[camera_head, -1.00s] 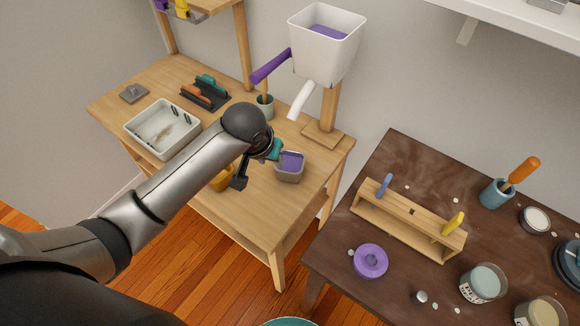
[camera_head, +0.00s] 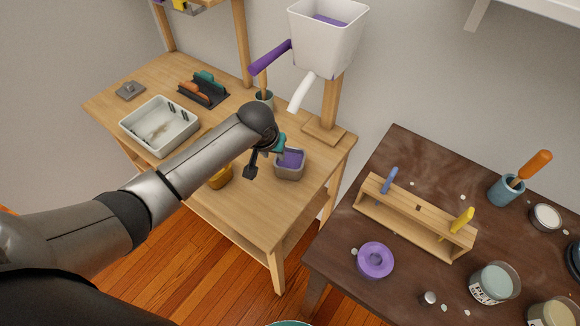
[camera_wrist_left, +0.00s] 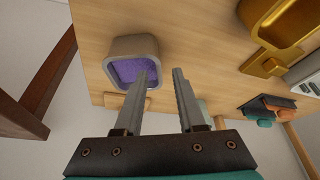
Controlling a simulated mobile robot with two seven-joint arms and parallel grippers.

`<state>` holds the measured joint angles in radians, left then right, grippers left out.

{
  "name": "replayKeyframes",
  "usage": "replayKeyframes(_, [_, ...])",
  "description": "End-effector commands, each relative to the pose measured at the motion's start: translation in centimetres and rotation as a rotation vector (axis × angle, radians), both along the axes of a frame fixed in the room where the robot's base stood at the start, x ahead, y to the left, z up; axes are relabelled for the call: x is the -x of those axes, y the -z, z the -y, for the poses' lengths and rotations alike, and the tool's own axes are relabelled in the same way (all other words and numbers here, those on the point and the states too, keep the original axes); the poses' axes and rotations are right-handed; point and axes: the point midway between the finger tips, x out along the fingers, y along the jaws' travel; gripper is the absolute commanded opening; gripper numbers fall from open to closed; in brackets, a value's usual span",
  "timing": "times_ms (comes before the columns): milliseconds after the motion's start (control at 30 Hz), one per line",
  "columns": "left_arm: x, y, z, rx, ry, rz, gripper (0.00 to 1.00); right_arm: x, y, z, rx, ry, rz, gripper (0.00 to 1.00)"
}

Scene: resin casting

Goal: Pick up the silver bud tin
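The silver bud tin (camera_head: 290,173) is a grey, rounded square tin with purple contents. It stands upright near the front right part of the light wooden workbench. It also shows in the left wrist view (camera_wrist_left: 119,48), at the upper left. My left gripper (camera_head: 266,160) is just left of the tin in the head view, partly hidden by its own wrist. In the left wrist view its two fingers (camera_wrist_left: 163,78) are spread with nothing between them. One finger overlaps the tin's near edge; I cannot tell whether it touches. My right gripper is not in view.
A gold tin (camera_head: 219,180) stands left of my gripper, partly behind my arm. A white tray (camera_head: 142,112) and a dark rack (camera_head: 205,92) lie farther left. A white hopper (camera_head: 324,44) with a white spout (camera_head: 301,93) rises behind the tin. A dark table (camera_head: 340,240) is at right.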

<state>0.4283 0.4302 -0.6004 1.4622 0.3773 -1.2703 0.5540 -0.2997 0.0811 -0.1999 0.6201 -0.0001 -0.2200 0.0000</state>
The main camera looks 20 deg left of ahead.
Motion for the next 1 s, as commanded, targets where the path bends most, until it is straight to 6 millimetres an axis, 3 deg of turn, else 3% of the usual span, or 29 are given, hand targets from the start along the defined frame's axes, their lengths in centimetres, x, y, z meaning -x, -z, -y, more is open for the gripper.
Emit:
replayKeyframes(400, [-2.2, 4.0, 0.3, -0.001, 0.001, -0.002, 0.39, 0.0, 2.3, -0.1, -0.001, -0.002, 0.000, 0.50])
replayKeyframes(767, [-2.5, 4.5, 0.3, 0.000, 0.001, 0.000, 0.39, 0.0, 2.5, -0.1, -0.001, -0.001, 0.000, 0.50])
replayKeyframes(1000, [-2.5, 4.5, 0.3, 0.000, 0.001, -0.001, 0.14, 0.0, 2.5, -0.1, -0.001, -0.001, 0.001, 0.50])
